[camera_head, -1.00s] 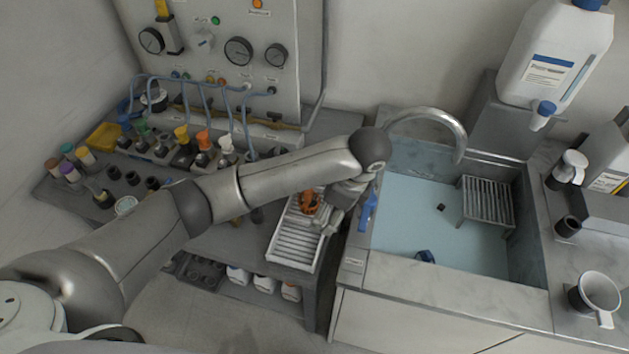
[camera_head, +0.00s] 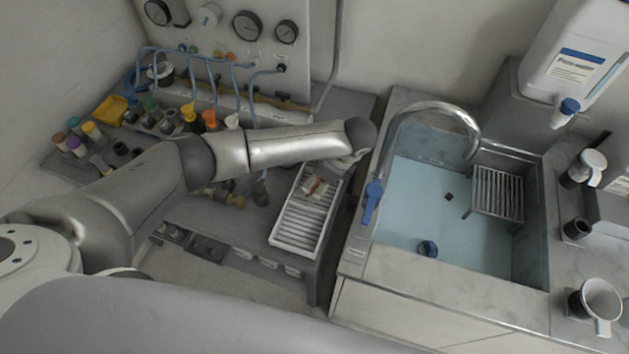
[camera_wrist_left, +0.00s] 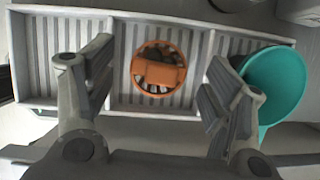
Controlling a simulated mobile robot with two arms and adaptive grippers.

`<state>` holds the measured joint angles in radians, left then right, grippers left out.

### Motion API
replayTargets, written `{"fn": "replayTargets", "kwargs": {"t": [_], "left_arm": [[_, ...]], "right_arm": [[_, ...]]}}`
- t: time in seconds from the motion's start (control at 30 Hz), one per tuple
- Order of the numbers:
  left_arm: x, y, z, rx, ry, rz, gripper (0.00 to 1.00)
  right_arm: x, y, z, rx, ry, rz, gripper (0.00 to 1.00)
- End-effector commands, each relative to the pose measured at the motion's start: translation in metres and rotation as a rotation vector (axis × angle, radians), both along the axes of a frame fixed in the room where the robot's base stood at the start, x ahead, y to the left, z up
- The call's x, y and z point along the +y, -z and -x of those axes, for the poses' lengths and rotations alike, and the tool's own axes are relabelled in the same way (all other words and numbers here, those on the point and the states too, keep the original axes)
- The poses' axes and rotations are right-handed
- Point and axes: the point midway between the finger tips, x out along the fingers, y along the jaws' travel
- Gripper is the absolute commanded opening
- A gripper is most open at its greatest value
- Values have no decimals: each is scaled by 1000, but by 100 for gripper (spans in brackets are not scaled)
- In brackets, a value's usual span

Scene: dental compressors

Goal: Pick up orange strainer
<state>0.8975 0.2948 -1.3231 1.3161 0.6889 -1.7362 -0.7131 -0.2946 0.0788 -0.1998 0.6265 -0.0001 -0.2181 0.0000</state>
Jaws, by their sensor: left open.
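The orange strainer (camera_wrist_left: 158,82) is a round orange ring with a flat bar across it. In the left wrist view it sits in the middle compartment of a slatted white tray (camera_wrist_left: 45,20). My left gripper (camera_wrist_left: 157,62) is open, with one finger on each side of the strainer and apart from it in the picture. In the head view my left arm reaches over the back of the white tray (camera_head: 278,235), and its gripper is mostly hidden. A small reddish patch shows in the tray there, too unclear to name.
A teal cup-like thing (camera_wrist_left: 275,85) is beside the right finger in the wrist view. The sink (camera_head: 440,215) with its curved faucet (camera_head: 430,108) and blue handle (camera_head: 372,202) is right of the tray. Bottles and hoses crowd the bench at left.

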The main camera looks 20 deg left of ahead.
Motion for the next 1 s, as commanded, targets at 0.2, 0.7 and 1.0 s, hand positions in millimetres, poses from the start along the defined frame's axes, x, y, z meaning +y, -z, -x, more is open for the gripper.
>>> {"fn": "replayTargets", "kwargs": {"t": [0.2, 0.7, 1.0], "left_arm": [[6, 15, -1, -1, 2, 1, 75], [6, 15, -1, -2, 1, 1, 34], [6, 14, -1, -2, 1, 1, 33]], "right_arm": [[0, -4, -7, -10, -1, 0, 40], [-2, -2, 16, 26, -1, 4, 40], [-2, -2, 8, 13, -1, 3, 40]]}}
